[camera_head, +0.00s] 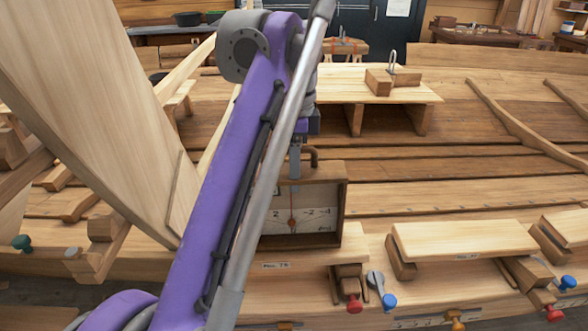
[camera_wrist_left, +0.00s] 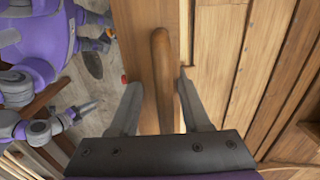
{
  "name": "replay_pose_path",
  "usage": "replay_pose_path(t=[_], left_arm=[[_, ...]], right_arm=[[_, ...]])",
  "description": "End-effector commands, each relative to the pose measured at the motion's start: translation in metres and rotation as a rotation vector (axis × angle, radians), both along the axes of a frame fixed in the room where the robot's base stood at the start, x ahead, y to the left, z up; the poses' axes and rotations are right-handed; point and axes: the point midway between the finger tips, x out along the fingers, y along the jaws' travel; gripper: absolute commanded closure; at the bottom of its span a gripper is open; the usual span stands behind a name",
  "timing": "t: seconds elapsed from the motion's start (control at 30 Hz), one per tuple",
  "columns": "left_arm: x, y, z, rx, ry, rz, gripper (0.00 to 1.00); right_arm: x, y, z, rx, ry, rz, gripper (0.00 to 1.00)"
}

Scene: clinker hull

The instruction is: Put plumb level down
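My left gripper (camera_head: 296,165) is just above the box at the handle. In the left wrist view its fingers (camera_wrist_left: 160,88) stand apart on either side of the handle, with a visible gap at the left finger. Part of my right arm (camera_wrist_left: 82,108) seems to show there, too small to tell its gripper state.
A light bench board (camera_head: 350,85) with a wooden block and metal shackle (camera_head: 393,70) is behind. Another raised plank (camera_head: 462,240) lies to the right. Red (camera_head: 354,303) and blue (camera_head: 389,301) knobs stick out in front. A large board (camera_head: 95,110) leans at the left.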

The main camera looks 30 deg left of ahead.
Motion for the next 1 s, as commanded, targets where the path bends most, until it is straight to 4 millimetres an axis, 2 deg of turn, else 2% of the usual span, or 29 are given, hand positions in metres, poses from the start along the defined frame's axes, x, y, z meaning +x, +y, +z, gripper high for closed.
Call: replay_pose_path(t=[0.23, 0.37, 0.47, 0.7, 0.8, 1.0], left_arm=[[0.0, 0.0, 0.001, 0.0, 0.0, 0.0, 0.53], [0.001, 0.0, 0.012, 0.0, -0.001, 0.0, 0.53], [0.001, 0.0, 0.031, 0.0, -0.004, 0.0, 0.53], [0.002, 0.0, 0.088, 0.0, -0.008, 0.0, 0.53], [0.002, 0.0, 0.107, 0.0, -0.008, 0.0, 0.53], [0.001, 0.0, 0.122, 0.001, -0.003, 0.0, 0.53]], right_arm=[[0.0, 0.0, 0.0, 0.0, 0.0, 0.0, 0.5], [0.002, 0.0, 0.006, 0.0, -0.004, 0.0, 0.5], [0.006, 0.0, 0.016, 0.0, -0.012, 0.0, 0.5], [0.024, 0.0, 0.054, 0.0, -0.047, 0.0, 0.5], [0.033, 0.0, 0.068, 0.0, -0.063, 0.0, 0.5], [0.038, 0.0, 0.077, 0.0, -0.074, 0.0, 0.5]])
